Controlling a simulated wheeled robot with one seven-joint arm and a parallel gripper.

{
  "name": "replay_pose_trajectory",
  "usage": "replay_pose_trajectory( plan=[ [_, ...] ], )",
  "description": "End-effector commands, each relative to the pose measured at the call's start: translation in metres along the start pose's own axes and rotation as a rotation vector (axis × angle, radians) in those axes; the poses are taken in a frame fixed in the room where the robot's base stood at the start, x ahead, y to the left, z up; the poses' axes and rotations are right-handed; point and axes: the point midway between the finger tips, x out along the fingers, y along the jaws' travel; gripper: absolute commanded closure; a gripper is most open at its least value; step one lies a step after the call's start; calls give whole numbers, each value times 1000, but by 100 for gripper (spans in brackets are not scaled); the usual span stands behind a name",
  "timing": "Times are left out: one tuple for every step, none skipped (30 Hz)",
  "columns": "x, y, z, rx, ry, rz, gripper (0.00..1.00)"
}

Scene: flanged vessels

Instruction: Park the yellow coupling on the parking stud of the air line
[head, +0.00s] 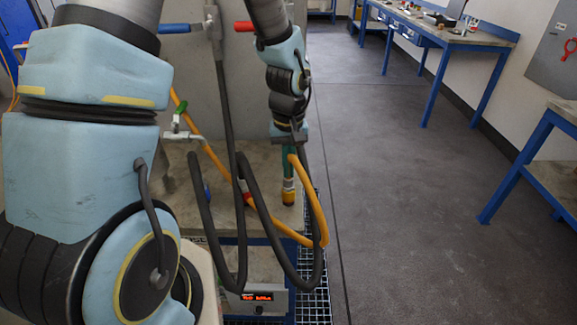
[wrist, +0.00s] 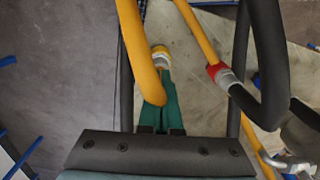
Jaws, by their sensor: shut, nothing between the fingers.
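My gripper (head: 288,176) points down over the bench, its green fingers shut and empty. In the wrist view the closed fingers (wrist: 161,78) end close to the yellow coupling. The yellow coupling (head: 288,196), with a pale grey body and a yellow band, is just below the fingertips in the head view and looks upright. It also shows in the wrist view (wrist: 160,54). A yellow hose (head: 322,228) loops beside the fingers and crosses in front of them in the wrist view (wrist: 146,60). I cannot make out the parking stud or tell whether the coupling sits on it.
The concrete-coloured bench top (head: 225,215) lies under the gripper. Black hoses (head: 240,260) hang across its front. A red-banded coupling (wrist: 216,71) on a black hose is to the right in the wrist view. A green-handled valve (head: 181,112) is left. Open floor (head: 400,200) lies right.

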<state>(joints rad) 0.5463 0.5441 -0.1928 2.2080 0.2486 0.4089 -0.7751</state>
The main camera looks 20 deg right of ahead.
Motion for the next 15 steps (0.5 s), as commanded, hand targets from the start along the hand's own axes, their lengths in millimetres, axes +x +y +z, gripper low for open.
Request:
replay_pose_trajectory(
  plan=[
    [0, 0, 0, 0, 0, 0, 100],
    [0, 0, 0, 0, 0, 0, 100],
    [1, 0, 0, 0, 0, 0, 100],
    [1, 0, 0, 0, 0, 0, 100],
    [2, 0, 0, 0, 0, 0, 100],
    [3, 0, 0, 0, 0, 0, 100],
    [4, 0, 0, 0, 0, 0, 100],
    [4, 0, 0, 0, 0, 0, 100],
    [6, 0, 0, 0, 0, 0, 100],
    [5, 0, 0, 0, 0, 0, 100],
    [5, 0, 0, 0, 0, 0, 100],
    [4, 0, 0, 0, 0, 0, 100],
    [3, 0, 0, 0, 0, 0, 100],
    [2, 0, 0, 0, 0, 0, 100],
    [0, 0, 0, 0, 0, 0, 100]
  ],
)
